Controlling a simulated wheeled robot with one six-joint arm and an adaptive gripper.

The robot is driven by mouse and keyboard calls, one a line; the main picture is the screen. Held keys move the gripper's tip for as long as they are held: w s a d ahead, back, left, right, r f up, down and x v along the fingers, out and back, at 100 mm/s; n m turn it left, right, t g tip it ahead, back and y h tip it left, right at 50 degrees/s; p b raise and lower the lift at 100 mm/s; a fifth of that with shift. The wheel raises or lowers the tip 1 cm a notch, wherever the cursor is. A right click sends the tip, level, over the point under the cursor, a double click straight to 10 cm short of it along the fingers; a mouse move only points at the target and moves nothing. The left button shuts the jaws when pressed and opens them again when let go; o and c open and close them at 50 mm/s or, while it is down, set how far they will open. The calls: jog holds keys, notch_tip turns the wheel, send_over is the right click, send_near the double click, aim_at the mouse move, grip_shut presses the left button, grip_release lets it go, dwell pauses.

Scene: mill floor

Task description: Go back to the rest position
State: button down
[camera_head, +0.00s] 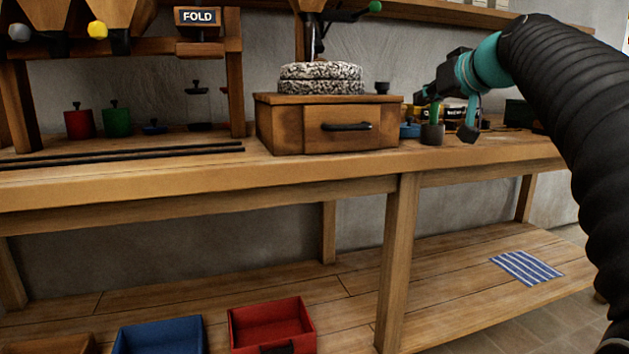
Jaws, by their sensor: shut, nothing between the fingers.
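My gripper (450,130) is at the right of the picture, at the end of my black-sleeved arm with a teal joint. It points down over the right part of the workbench (330,171), right of the wooden mill box (328,124). It is shut, with nothing held. The arm and gripper partly hide small items behind them, including dark-labelled containers (453,112) and a blue piece (410,130). I cannot tell whether the fingertips touch the bench top.
Round millstones (321,78) sit on the mill box. The lower shelf holds blue (160,337) and red bins (272,324) and a striped cloth (526,267).

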jog(key=s+a+f+m+g+h+p, duration=0.1)
jog(key=s+f+m+g+h+p, duration=0.15)
jog(key=s+f, duration=0.55)
jog(key=s+f+m+g+h+p, duration=0.1)
jog(key=s+f+m+g, duration=0.2)
jog(key=f, duration=0.9)
jog(key=s+a+f+n+g+p, duration=0.1)
jog(key=s+f, duration=0.4)
jog(key=s, duration=0.6)
jog(key=s+a+f+n+g+p, duration=0.1)
jog(key=s+a+f+n+p, duration=0.1)
jog(key=s, duration=0.8)
jog(key=shift+s+a+f+h+p, duration=0.35)
jog(key=shift+a+f+h+p, duration=0.15)
jog(key=shift+f+p, duration=1)
